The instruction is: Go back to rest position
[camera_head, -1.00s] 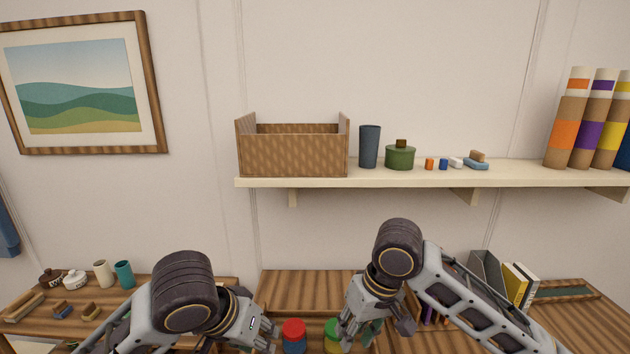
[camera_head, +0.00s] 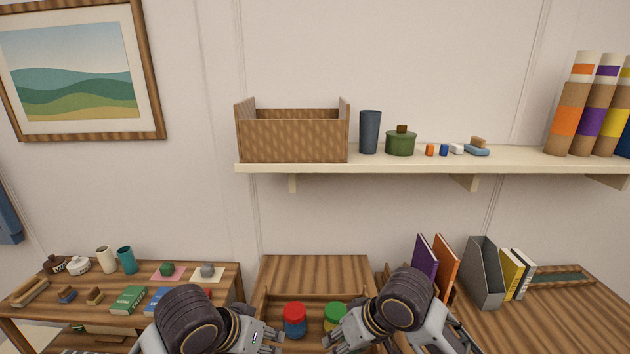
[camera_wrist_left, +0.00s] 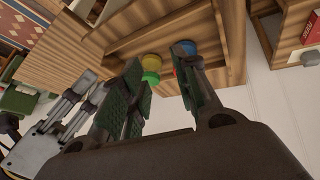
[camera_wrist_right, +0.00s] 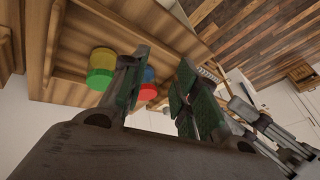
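My left gripper (camera_head: 272,341) is low in the head view, left of a red-and-blue cylinder (camera_head: 295,320) in the open wooden compartment of the middle desk. My right gripper (camera_head: 336,341) is low in front of a green-and-yellow cylinder (camera_head: 334,317) beside it. Both cylinders stand upright. In the left wrist view the left fingers (camera_wrist_left: 160,100) are apart with nothing between them. In the right wrist view the right fingers (camera_wrist_right: 155,98) are also apart and empty. Both cylinders show beyond the fingers there.
A wall shelf (camera_head: 560,168) above holds a wooden box (camera_head: 293,141), a dark cup (camera_head: 370,132) and a green pot (camera_head: 400,143). Small items lie on the left table (camera_head: 210,283). Books (camera_head: 445,268) and a grey file holder (camera_head: 484,275) stand on the right.

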